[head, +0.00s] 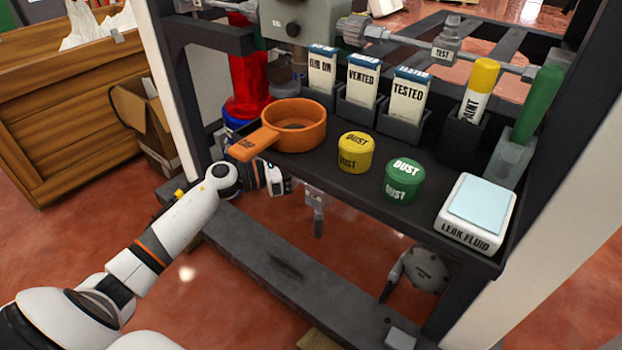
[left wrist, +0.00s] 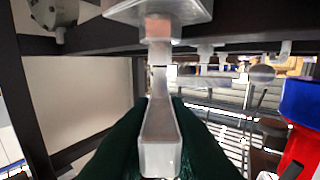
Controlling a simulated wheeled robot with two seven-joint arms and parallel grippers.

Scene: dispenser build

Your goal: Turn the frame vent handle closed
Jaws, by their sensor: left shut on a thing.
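A grey metal handle (left wrist: 160,135) fills the middle of the left wrist view, pointing down toward the camera. Its narrow upper end meets a copper-coloured collar (left wrist: 158,28) under a grey fitting. My left gripper (left wrist: 160,112) has its dark green fingers on both sides of the handle and is shut on it. In the head view my left arm reaches in from the left, and its wrist end (head: 275,180) is under the front of the shelf; the fingertips are not clear there. A small grey hanging part (head: 316,205) shows just right of it. My right gripper is not in view.
The dark shelf (head: 345,185) above carries an orange pan (head: 300,128), a yellow tub (head: 355,152), a green tub (head: 403,180) and a leak fluid box (head: 475,222). A round grey part (head: 428,272) hangs under its right end. A dark beam (head: 290,275) runs below.

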